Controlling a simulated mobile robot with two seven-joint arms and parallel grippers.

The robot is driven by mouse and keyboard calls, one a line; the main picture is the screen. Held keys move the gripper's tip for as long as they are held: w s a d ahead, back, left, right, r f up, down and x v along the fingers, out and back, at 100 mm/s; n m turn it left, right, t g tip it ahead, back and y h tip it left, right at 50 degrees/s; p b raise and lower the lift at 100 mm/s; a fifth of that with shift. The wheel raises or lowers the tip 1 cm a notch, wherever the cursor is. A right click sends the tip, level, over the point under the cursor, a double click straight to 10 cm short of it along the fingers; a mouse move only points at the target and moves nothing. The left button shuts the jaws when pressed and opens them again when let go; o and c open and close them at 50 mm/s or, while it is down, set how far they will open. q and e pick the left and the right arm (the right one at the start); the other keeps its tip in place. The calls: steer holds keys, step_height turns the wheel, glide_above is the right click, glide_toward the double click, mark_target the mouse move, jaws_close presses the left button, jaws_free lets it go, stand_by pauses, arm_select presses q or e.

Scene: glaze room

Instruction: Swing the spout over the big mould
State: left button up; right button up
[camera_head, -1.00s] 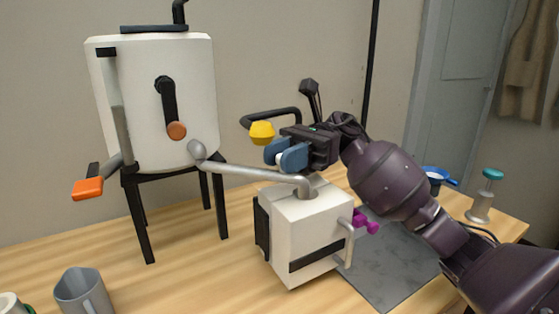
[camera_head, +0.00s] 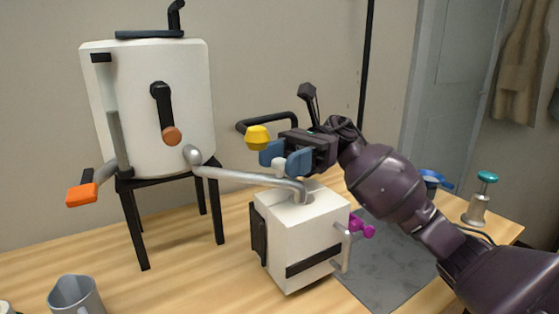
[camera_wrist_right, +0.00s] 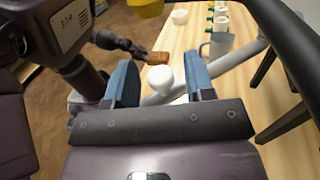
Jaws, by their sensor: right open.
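The metal spout (camera_head: 245,176) runs from the white tank (camera_head: 145,115) to the right. Its bent-down end meets the top of the white block mould (camera_head: 325,225), the only mould I see. A white knob (camera_head: 279,166) stands on the spout. My right gripper (camera_head: 284,158) is open, its blue fingers at either side of the knob. In the right wrist view the knob (camera_wrist_right: 160,78) lies between the parted fingers (camera_wrist_right: 160,82). A dark jointed part ending in an orange-brown block (camera_wrist_right: 158,58), probably my left gripper, shows there; its jaws are unclear. No left gripper shows in the head view.
The tank stands on black legs, with an orange handle (camera_head: 81,195) at its left. A black bent bar with a yellow end (camera_head: 257,138) is behind my gripper. A grey mug (camera_head: 75,293) stands front left. A grey mat (camera_head: 395,265) lies right of the mould.

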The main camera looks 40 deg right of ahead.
steer(key=d, duration=0.3)
steer(key=w+d, duration=0.1)
steer(key=d, duration=0.5)
steer(key=shift+w, duration=0.4)
steer(key=shift+d, duration=0.45)
steer(key=shift+c, duration=0.2)
